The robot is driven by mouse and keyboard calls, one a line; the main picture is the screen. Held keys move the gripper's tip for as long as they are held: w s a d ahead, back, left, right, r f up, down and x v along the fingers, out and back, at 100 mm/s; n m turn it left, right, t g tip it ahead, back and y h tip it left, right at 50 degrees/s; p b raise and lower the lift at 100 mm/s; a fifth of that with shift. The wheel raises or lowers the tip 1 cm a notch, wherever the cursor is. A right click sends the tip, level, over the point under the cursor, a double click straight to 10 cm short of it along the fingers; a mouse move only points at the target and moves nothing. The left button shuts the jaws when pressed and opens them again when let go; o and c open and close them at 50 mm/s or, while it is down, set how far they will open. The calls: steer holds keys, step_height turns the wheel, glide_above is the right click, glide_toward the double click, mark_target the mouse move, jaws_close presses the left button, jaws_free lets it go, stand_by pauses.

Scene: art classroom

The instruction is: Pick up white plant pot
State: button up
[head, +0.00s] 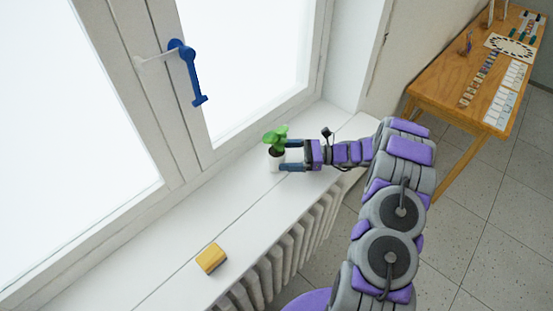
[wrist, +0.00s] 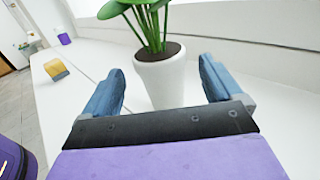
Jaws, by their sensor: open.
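The white plant pot (wrist: 160,80) holds dark soil and a green leafy plant (wrist: 143,20). It stands upright on the white windowsill (head: 200,225), and in the head view the pot (head: 274,162) is near the sill's far end. My gripper (wrist: 160,88) is open, with one blue finger on each side of the pot. In the wrist view gaps show between the fingers and the pot. In the head view my gripper (head: 288,156) reaches the pot from the right. The lower part of the pot is hidden behind the gripper's body in the wrist view.
A yellow sponge-like block (head: 211,258) lies on the sill nearer to me. A window with a blue handle (head: 188,72) rises behind the sill. A radiator (head: 285,255) is below the sill's edge. A wooden table (head: 460,85) stands at the far right.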

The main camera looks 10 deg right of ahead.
mark_target(271, 154)
steer(key=shift+b+x, duration=0.65)
steer(key=shift+x, duration=2.1)
steer(key=shift+w+d, duration=0.1)
steer(key=shift+d, duration=0.05)
steer(key=c, duration=1.3)
steer(key=shift+o, duration=0.2)
